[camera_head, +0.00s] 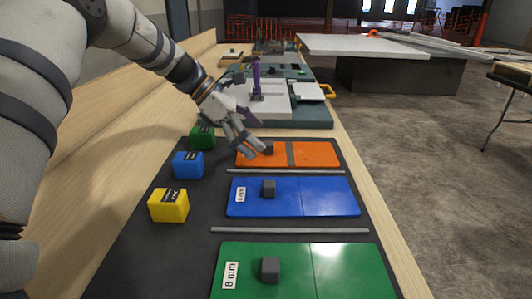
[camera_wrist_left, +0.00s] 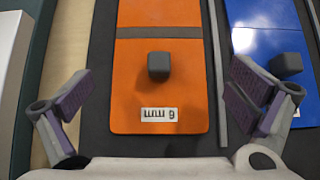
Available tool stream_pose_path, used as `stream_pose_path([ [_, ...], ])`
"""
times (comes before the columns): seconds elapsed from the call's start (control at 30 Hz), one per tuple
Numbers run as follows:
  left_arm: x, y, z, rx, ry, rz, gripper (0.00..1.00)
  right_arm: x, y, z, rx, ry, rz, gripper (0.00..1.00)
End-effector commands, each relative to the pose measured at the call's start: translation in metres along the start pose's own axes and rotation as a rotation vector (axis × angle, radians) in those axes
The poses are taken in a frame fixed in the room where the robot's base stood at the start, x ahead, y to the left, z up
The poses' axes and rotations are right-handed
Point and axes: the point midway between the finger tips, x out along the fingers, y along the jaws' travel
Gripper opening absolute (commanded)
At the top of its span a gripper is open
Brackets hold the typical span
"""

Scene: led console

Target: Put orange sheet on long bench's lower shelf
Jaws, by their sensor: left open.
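The orange sheet (camera_head: 315,153) lies flat on a dark mat (camera_head: 150,245) on the wooden bench. It has a dark grey block-shaped knob, a grey strip across it and a white label; it also shows in the left wrist view (camera_wrist_left: 160,82). My left gripper (camera_head: 255,148) is open just above the sheet's knob end. In the left wrist view its fingers stand wide apart, with the knob (camera_wrist_left: 158,65) between them and not gripped. My right gripper is not in view. I cannot make out a lower shelf, nor tell which bench is the long one.
A blue sheet (camera_head: 320,197) and a green sheet (camera_head: 335,272) with similar knobs lie nearer, with thin grey bars between the sheets. Yellow (camera_head: 168,206), blue (camera_head: 188,165) and green (camera_head: 202,137) blocks stand on the left. A grey-topped table (camera_head: 360,45) stands beyond open floor.

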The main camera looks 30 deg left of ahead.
Motion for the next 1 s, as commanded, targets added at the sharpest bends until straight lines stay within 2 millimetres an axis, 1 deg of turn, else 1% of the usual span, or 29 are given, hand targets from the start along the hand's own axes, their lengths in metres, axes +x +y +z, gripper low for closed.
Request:
stream_pose_path([
  [0.03,0.012,0.0,0.001,-0.001,0.005,-0.005,1.0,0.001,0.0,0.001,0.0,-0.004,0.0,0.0],
  [0.1,0.024,0.0,0.0,-0.002,0.004,-0.003,1.0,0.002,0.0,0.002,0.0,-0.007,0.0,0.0],
  [0.13,0.027,0.0,0.0,-0.002,0.003,-0.003,1.0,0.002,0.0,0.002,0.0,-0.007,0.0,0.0],
  [0.3,0.028,0.001,0.001,0.0,0.001,0.001,1.0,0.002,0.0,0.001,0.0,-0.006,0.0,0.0],
  [0.33,0.028,0.001,0.001,0.0,0.001,0.001,0.98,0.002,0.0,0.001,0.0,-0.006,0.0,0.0],
  [0.73,0.029,0.001,0.0,0.0,0.003,0.001,0.07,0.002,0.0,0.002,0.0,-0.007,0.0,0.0],
  [0.8,0.029,0.001,0.0,0.0,0.003,0.001,0.0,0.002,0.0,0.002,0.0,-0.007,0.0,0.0],
  [1.0,0.028,0.001,0.001,0.0,0.004,0.001,0.0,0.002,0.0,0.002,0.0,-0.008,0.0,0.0],
])
